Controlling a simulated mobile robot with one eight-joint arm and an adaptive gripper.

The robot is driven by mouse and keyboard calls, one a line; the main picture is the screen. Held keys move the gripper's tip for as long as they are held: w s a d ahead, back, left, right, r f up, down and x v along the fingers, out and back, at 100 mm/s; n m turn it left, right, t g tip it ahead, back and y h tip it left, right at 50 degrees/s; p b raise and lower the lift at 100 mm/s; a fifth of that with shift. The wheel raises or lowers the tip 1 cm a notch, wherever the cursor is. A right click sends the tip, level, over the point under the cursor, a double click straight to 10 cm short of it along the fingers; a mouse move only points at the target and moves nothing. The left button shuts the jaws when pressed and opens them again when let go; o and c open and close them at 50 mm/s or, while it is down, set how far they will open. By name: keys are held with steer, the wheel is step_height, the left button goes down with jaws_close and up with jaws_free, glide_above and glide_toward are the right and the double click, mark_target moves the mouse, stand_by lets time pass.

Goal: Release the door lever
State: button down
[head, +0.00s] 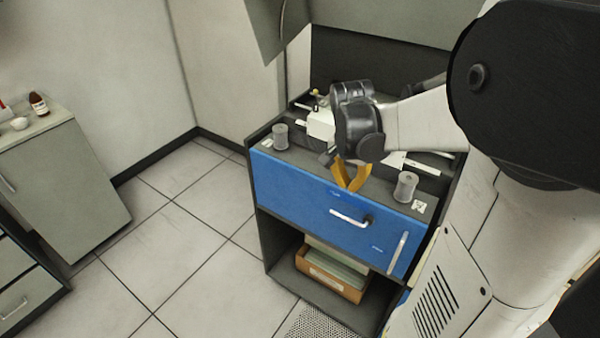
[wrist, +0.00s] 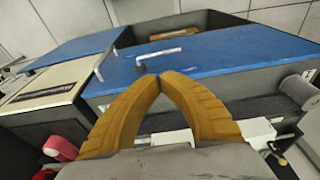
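The door lever (head: 350,218) is a pale bar on a dark round pivot, on the blue front panel (head: 300,195) of a dark cabinet. In the head view it lies nearly level, sloping slightly down to the right. It also shows in the wrist view (wrist: 160,54), beyond my fingertips. My gripper (head: 353,188) has orange fingers, with the tips together and nothing visible between them. It is above the panel's top edge, apart from the lever. The fingers also show in the wrist view (wrist: 162,80).
A second pale handle (head: 398,253) stands upright at the panel's right. Grey knobs (head: 281,137) (head: 405,186) stand on the cabinet top. A box of cards (head: 335,275) sits in the open bay below. Tiled floor at left is clear.

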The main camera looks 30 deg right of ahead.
steer(key=f+b, duration=0.2)
steer(key=f, duration=0.2)
steer(key=d+f+b, duration=0.1)
steer(key=f+b, duration=0.1)
steer(key=f, duration=0.3)
steer(key=w+d+f+b, duration=0.1)
steer(key=f, duration=0.3)
steer(key=shift+d+f+b, duration=0.25)
steer(key=shift+f+b, duration=0.15)
steer(key=shift+w+f, duration=0.1)
steer(key=shift+f, duration=0.05)
steer(key=shift+a+g, duration=0.1)
steer(key=shift+g, duration=0.2)
